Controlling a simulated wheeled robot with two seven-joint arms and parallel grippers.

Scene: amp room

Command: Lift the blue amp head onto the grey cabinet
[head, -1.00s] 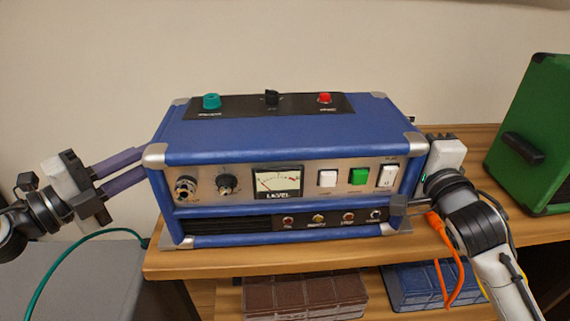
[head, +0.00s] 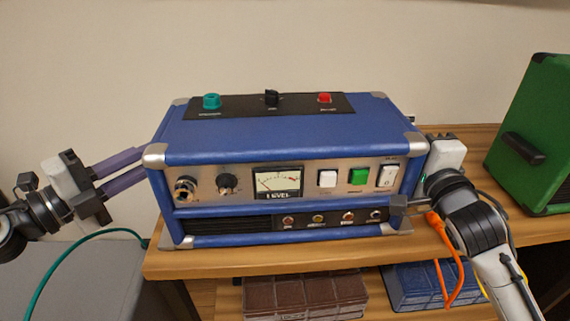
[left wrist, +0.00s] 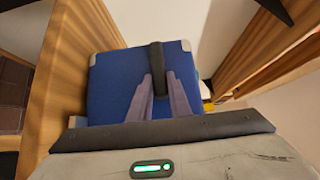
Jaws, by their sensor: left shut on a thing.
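The blue amp head (head: 275,145) stands upright on a wooden shelf, its knobs, level meter and switches facing me. My left gripper (head: 140,167) reaches its left side. In the left wrist view the purple fingers (left wrist: 160,88) are shut on the black handle (left wrist: 157,58) on the blue end of the amp head (left wrist: 120,85).
A green cabinet (head: 540,130) with a black handle stands on the wooden shelf (head: 270,260) at right. Brown (head: 305,295) and blue (head: 430,285) boxes lie on the level below. A teal cable (head: 70,250) crosses the grey cabinet; an orange cable (head: 450,270) hangs near my right arm.

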